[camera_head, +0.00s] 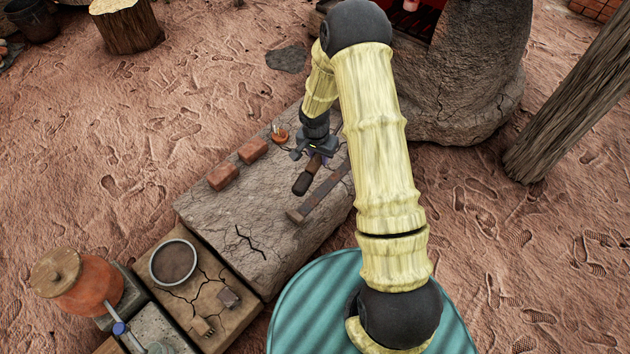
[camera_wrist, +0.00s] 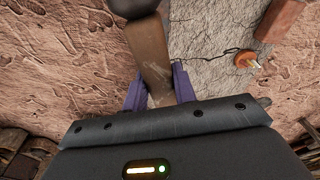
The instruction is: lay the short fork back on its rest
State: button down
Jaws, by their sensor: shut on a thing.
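My gripper (camera_head: 316,160) is over the grey stone slab in the head view. It is shut on a brown tapered piece (camera_wrist: 150,55) with a dark end, which I take to be the short fork. In the head view its dark end (camera_head: 302,184) points toward the lower left. In the wrist view the piece runs up from between the purple fingers (camera_wrist: 160,88); its dark end is cut off at the top. Its tines are not discernible. Two red bricks (camera_head: 253,150) (camera_head: 222,177) stand apart on the slab, left of my gripper; I cannot tell whether they are the rest.
A long brown bar (camera_head: 323,195) lies on the slab (camera_head: 245,215) below my gripper. A small orange dish (camera_head: 280,136) sits near the slab's far end. A sieve-like round pan (camera_head: 173,262) and a lidded clay pot (camera_head: 90,285) are at lower left.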

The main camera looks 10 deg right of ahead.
notch_tip(320, 180, down, 10)
jog(key=w+m+b, duration=0.1)
jog(key=m+b, duration=0.1)
jog(key=b, duration=0.8)
jog(key=shift+a+r+m, duration=0.15)
jog(key=shift+a+m, duration=0.15)
jog(key=shift+a, duration=0.1)
notch_tip(320, 180, down, 7)
jog(key=b, duration=0.5)
jog(key=shift+s+f+b, duration=0.1)
jog(key=shift+f+b, duration=0.65)
jog(key=shift+f, duration=0.8)
dwell(1.0)
jog(key=c, duration=1)
grip_release()
jog(key=shift+c, duration=0.2)
jog(key=shift+f, duration=0.1)
notch_tip(320, 180, up, 9)
jog(key=p, duration=0.7)
